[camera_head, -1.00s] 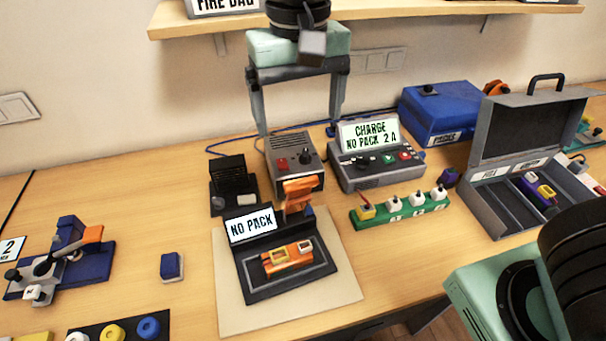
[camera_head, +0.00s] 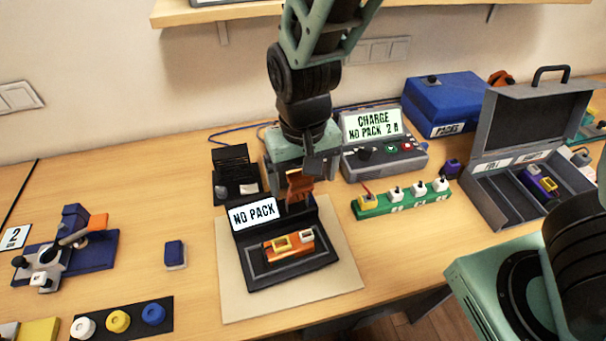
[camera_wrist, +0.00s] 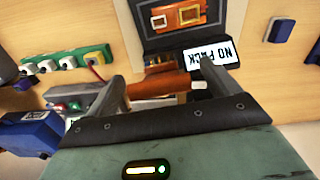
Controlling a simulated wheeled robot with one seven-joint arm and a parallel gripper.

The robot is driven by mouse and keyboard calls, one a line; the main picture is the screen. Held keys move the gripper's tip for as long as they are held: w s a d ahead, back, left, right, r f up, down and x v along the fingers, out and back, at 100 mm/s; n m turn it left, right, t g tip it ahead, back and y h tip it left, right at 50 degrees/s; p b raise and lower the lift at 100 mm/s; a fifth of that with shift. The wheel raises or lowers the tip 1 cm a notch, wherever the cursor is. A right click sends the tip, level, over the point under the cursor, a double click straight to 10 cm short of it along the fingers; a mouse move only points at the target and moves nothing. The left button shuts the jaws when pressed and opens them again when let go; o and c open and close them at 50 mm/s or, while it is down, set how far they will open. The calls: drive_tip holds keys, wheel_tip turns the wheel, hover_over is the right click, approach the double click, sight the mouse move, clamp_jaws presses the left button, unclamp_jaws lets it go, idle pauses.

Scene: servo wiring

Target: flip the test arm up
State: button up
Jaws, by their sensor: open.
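The tester (camera_head: 262,280) is a black box with a lit "NO PACK" screen (camera_head: 253,215), and it holds an orange pack with a yellow and a white socket (camera_head: 290,246). The orange test arm (camera_head: 299,188) rises at its back right, partly hidden behind my gripper. My gripper (camera_head: 302,172) points down over the arm. In the wrist view, the fingers of my gripper (camera_wrist: 165,82) are apart, with the orange arm (camera_wrist: 160,86) between them. I cannot tell whether either finger touches it.
A charger (camera_head: 385,158) and a green strip of sockets (camera_head: 400,203) stand to the right, with an open grey case (camera_head: 480,210) beyond. A black block (camera_head: 236,175) stands behind left. A blue block (camera_head: 175,254) lies left on clear table.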

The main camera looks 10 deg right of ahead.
drive_tip(key=shift+f, duration=0.1)
drive_tip(key=c, duration=1.3)
drive_tip(key=shift+w+r+g+p, duration=0.35)
drive_tip(key=shift+w+g+p, duration=0.25)
drive_tip(key=shift+w+p, duration=0.15)
drive_tip(key=shift+w+a+g, duration=0.15)
drive_tip(key=shift+w+g, duration=0.1)
drive_tip(key=shift+g, duration=0.15)
drive_tip(key=o, duration=1.3)
wheel_tip(320, 180, up, 17)
drive_tip(key=w+b, duration=0.2)
drive_tip(key=shift+w+a, duration=0.15)
drive_tip(key=shift+w, duration=0.25)
